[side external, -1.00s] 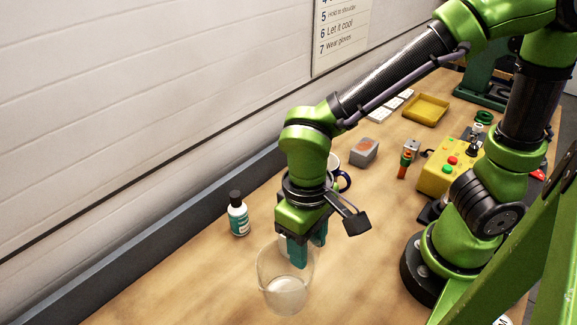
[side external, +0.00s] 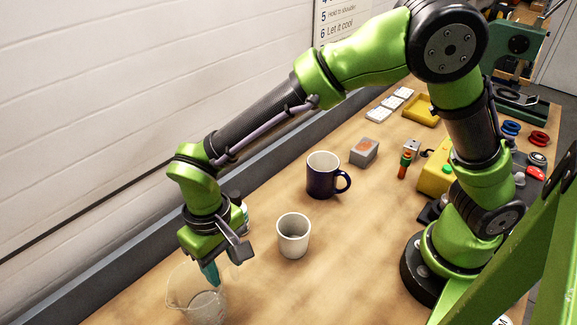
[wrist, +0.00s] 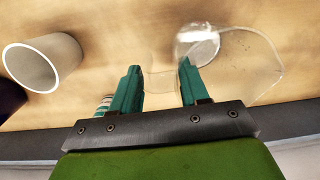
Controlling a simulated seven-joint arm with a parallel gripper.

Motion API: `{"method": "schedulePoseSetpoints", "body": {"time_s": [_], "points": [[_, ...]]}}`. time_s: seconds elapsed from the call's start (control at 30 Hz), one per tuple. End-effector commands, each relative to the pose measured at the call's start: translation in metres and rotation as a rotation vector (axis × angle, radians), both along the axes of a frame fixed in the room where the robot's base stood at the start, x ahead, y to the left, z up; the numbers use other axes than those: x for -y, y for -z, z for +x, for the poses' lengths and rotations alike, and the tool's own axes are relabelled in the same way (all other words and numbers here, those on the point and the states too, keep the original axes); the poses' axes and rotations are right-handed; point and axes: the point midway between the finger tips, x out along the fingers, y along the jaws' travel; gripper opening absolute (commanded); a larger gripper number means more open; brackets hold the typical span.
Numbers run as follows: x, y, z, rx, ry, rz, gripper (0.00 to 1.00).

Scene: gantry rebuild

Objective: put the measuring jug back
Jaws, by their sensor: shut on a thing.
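The clear measuring jug (side external: 183,292) is at the bottom left of the side view, near the front end of the bench. My gripper (side external: 210,273) points down at its rim, with one teal finger visible there. In the wrist view, the jug (wrist: 245,60) lies to the right of and around the right finger. A faint clear part of it, seemingly the handle, shows between the two fingers of my gripper (wrist: 160,82), which are shut on it. The jug looks upright; I cannot tell whether its base touches the bench.
A white cup (side external: 293,238) stands right of my gripper, with a dark blue mug (side external: 323,180) behind it. A bottle (side external: 241,208) is mostly hidden behind my wrist. A grey block (side external: 364,152) and yellow tray (side external: 420,110) are farther back. Bare bench (side external: 300,290) lies front right.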

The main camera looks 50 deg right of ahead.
Motion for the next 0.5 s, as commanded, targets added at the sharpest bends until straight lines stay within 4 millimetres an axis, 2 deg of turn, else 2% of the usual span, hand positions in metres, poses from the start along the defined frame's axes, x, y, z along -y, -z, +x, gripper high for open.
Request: {"method": "schedulePoseSetpoints", "body": {"time_s": [0.43,0.47,0.5], "points": [[0.0001,0.0075,0.0003,0.002,0.001,0.001,0.0],[0.0002,0.0072,0.0002,0.002,0.0,0.001,0.49],[0.0002,0.0071,0.0001,0.002,0.0,0.001,0.55]]}}
